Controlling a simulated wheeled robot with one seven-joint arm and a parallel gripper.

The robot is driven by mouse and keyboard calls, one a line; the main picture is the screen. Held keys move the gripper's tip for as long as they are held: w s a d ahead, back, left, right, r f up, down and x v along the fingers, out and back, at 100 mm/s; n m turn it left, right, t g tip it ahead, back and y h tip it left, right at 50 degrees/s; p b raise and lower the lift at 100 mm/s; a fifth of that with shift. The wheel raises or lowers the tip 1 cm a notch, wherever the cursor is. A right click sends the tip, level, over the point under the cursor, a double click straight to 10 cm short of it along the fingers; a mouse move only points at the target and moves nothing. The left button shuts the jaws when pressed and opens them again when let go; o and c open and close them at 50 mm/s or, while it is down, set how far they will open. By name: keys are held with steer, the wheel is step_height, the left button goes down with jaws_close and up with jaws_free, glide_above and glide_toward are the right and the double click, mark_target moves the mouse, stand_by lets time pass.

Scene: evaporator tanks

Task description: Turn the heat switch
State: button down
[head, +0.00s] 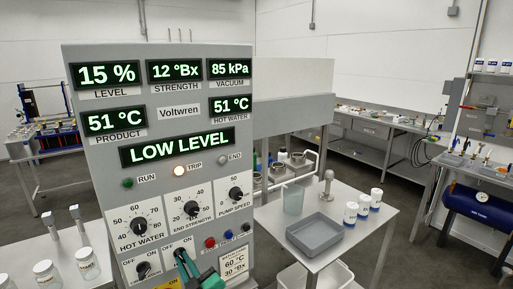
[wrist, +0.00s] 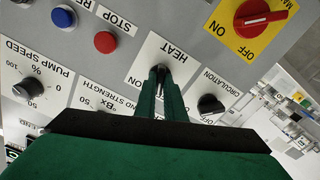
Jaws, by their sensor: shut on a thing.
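The heat switch (wrist: 158,69) is a small dark knob on a white plate marked HEAT, with OFF and ON printed on the plate. My green gripper (wrist: 160,74) is at this plate with its fingers closed on the knob. The fingers hide most of the knob, so I cannot tell which way it points. In the head view my gripper (head: 184,256) reaches the lower part of the grey panel (head: 110,170) and covers the switch.
The black circulation knob (wrist: 211,103) is close beside the heat plate. A red main switch (wrist: 265,17) on yellow, a red stop button (wrist: 105,42) and a blue button (wrist: 63,17) are also near. A side table with a grey tray (head: 318,234) stands right of the panel.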

steer(key=shift+w+d+n, duration=0.1)
steer(key=shift+d+n, duration=0.1)
steer(key=shift+n, duration=0.2)
steer(key=shift+n, duration=1.7)
steer(key=c, duration=1.8)
jaws_free()
steer(key=shift+o, duration=0.2)
steer(key=shift+a, duration=0.1)
